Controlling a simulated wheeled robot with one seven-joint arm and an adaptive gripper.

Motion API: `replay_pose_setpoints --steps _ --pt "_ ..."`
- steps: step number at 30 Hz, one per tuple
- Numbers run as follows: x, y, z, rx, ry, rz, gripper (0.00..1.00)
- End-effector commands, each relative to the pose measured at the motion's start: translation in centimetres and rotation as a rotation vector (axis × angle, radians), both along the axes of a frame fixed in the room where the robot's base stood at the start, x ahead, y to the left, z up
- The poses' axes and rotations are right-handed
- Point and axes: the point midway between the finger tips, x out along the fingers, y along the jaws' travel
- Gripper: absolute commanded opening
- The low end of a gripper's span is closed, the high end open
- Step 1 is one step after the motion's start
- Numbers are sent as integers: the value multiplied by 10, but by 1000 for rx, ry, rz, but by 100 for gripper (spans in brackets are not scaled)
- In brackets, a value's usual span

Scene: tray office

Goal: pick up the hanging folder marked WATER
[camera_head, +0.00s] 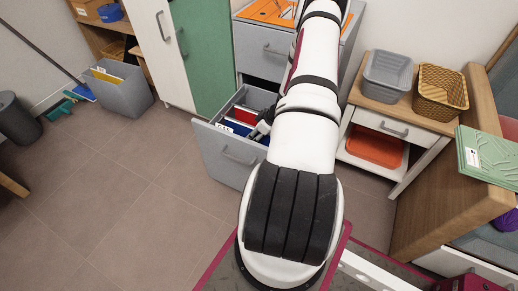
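An open grey drawer (228,157) low in the grey cabinet holds hanging folders. A red folder (243,115) shows near its back, with blue and white edges in front of it. A small white tab (224,127) shows at the drawer's left side, but its lettering is too small to read, so I cannot tell which folder is marked WATER. My gripper (262,129) shows only in part, as dark pieces at the drawer's right side, at or just above the folders. My white arm hides the rest of it and the drawer's right part. I cannot tell whether it holds anything.
A grey bin (122,92) with a yellow folder and papers stands at the left. A low table (364,98) with a grey basket (387,76) and a woven basket (441,92) stands to the right. The floor left of the drawer is clear.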

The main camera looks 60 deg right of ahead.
Motion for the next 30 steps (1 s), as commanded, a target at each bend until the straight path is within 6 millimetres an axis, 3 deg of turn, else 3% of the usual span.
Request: replay_pose_setpoints --steps 16,21,30 --pt "0 0 -4 0 0 1 38" --pt "0 0 -4 0 0 1 0" --pt "0 0 -4 0 -1 1 0"
